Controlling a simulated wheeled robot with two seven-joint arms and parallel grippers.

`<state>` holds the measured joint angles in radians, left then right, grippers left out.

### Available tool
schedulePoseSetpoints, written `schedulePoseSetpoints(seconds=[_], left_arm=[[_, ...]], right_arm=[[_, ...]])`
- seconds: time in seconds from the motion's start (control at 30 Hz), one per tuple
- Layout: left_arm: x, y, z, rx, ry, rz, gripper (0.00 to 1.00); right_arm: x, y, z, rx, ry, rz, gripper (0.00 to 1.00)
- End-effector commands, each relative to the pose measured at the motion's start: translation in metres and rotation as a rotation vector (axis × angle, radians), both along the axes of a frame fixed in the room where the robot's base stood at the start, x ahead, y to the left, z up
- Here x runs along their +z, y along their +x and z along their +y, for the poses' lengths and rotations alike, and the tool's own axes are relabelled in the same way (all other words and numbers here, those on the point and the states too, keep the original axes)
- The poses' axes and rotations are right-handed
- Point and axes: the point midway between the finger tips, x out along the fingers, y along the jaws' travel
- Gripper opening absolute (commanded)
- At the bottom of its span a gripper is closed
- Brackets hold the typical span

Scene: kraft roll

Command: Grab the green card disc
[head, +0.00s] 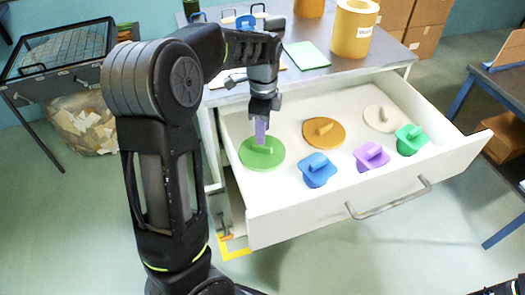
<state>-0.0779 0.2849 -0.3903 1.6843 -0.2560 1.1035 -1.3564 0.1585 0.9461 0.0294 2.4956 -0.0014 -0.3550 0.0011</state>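The green card disc (271,160), round with a raised grip on top, lies flat at the left end of the open white drawer. My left gripper (261,136) points straight down over it, with its pale purple fingers at the disc's grip. The fingers overlap in this view, so I cannot tell whether they are open or closed on the grip. A teal-green piece (411,140) with a different, squarer outline lies at the drawer's right end.
The drawer (341,191) also holds an orange disc (333,136), a cream disc (374,116), a blue piece (317,177) and a purple piece (371,160). Its walls surround them. Behind is a grey worktop with a yellow roll (352,30) and a green sheet (306,55).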

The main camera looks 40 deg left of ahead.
Motion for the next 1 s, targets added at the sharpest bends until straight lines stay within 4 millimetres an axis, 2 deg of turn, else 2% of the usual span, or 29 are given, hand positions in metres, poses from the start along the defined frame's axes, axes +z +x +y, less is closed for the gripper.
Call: schedulePoseSetpoints(seconds=[0.33, 0.6, 0.7, 1.0], left_arm=[[-0.005, 0.0, 0.0, 0.001, -0.001, 0.002, 0.4], [-0.042, 0.0, 0.002, 0.0, 0.0, 0.002, 0.4], [-0.05, 0.0, 0.002, 0.0, 0.0, 0.0, 0.4], [-0.052, 0.0, 0.002, 0.001, 0.0, -0.002, 0.4]], right_arm=[[0.002, 0.0, 0.0, 0.0, 0.0, 0.0, 0.0], [0.009, 0.0, 0.0, 0.0, 0.0, 0.0, 0.0], [0.01, 0.0, 0.0, 0.0, 0.0, 0.001, 0.0], [0.009, 0.0, 0.0, 0.0, 0.0, 0.001, 0.0]])
